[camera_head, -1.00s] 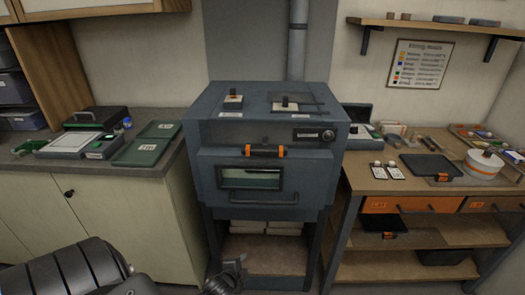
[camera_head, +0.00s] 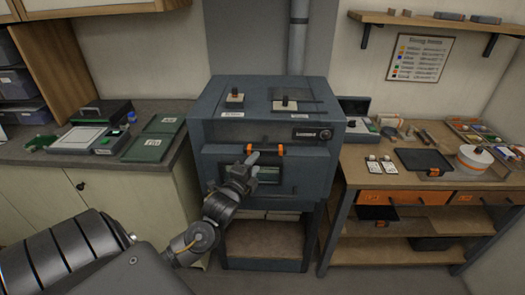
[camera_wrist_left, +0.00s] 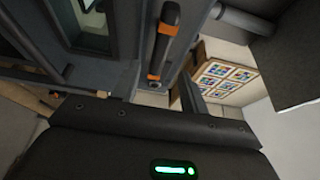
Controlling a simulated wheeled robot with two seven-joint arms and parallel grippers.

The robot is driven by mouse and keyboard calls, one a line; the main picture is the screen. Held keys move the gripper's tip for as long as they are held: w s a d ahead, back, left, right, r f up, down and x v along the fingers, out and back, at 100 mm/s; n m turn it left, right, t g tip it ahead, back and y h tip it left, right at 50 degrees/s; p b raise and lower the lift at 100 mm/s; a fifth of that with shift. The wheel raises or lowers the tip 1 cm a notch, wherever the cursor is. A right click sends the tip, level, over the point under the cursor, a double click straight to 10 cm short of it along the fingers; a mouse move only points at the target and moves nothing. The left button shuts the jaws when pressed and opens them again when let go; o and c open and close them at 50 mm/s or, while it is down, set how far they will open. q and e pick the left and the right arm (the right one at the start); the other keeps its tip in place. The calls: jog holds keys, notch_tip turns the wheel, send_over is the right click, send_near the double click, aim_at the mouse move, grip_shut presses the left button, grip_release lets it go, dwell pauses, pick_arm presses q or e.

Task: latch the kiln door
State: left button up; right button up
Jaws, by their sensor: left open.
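The dark blue-grey kiln (camera_head: 222,130) stands in the middle, and its front door (camera_head: 308,170) looks closed. A black latch bar with orange ends (camera_head: 278,150) lies across the front at the door's top edge. In the left wrist view the latch bar (camera_wrist_left: 167,36) is close, at the top centre, beside the door window (camera_wrist_left: 92,32). My left gripper (camera_head: 253,159) is open in front of the door, at or just below the latch bar's left part. It hides part of the window and lower handle. Contact with the bar cannot be told. My right gripper is not in view.
A left counter (camera_head: 100,168) holds trays and a green board (camera_head: 152,140). A right workbench (camera_head: 358,178) holds a dark tray (camera_head: 422,160), a white round container (camera_head: 474,158) and small items. A pipe (camera_head: 298,40) rises behind the kiln.

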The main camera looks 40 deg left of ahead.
aim_at(263, 153)
pick_arm(q)
jog(key=p+x, duration=0.1)
jog(key=x, duration=0.6)
jog(key=shift+p, duration=0.4)
jog(key=shift+c, duration=0.6)
grip_shut()
